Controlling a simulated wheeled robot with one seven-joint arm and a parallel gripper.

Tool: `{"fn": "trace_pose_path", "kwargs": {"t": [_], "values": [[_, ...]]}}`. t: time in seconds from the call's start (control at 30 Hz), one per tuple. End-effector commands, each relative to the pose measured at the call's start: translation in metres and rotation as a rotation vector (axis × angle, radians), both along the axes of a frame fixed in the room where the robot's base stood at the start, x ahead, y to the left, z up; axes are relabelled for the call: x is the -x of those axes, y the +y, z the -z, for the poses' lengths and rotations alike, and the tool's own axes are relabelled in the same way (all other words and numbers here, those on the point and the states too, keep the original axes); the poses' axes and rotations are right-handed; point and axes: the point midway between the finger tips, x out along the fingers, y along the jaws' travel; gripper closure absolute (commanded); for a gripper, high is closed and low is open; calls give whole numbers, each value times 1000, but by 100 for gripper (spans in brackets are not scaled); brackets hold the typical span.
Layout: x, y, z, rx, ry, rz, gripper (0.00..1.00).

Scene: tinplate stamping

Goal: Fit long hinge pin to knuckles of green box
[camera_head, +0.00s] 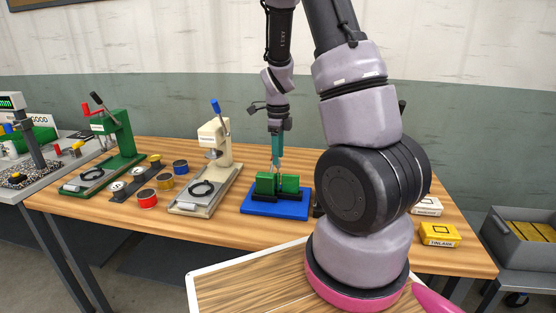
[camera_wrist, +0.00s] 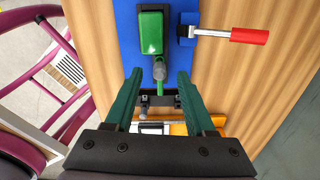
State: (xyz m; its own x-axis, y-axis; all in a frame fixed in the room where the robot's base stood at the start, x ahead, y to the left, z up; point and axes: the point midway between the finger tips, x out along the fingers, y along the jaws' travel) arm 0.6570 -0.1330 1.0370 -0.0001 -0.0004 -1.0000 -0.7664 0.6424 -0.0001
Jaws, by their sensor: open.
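The green box (camera_head: 289,184) sits on a blue base (camera_head: 262,208) on the table. In the wrist view the box (camera_wrist: 151,33) shows above the fingertips, with a small grey and green rounded part at its near end. My gripper (camera_head: 276,164) points down just over the box. In the wrist view its two teal fingers (camera_wrist: 159,76) are spread apart, with the grey part seen in the gap between them. I see nothing clasped. I cannot pick out the long hinge pin or the separate knuckles in either view.
A red-handled lever (camera_wrist: 248,36) is at the base's side. A cream press (camera_head: 215,145), a green press (camera_head: 120,140) and several round tins (camera_head: 148,198) stand to the left. A yellow box (camera_head: 439,235) lies to the right. My arm hides part of the table.

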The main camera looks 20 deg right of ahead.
Motion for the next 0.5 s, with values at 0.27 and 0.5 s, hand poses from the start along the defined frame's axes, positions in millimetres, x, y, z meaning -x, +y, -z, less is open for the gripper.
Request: {"fn": "trace_pose_path", "kwargs": {"t": [0.27, 0.5], "values": [[-1, 1, -57, -1, -5, -2, 45], [0, 0, -81, 0, -1, 0, 45]]}}
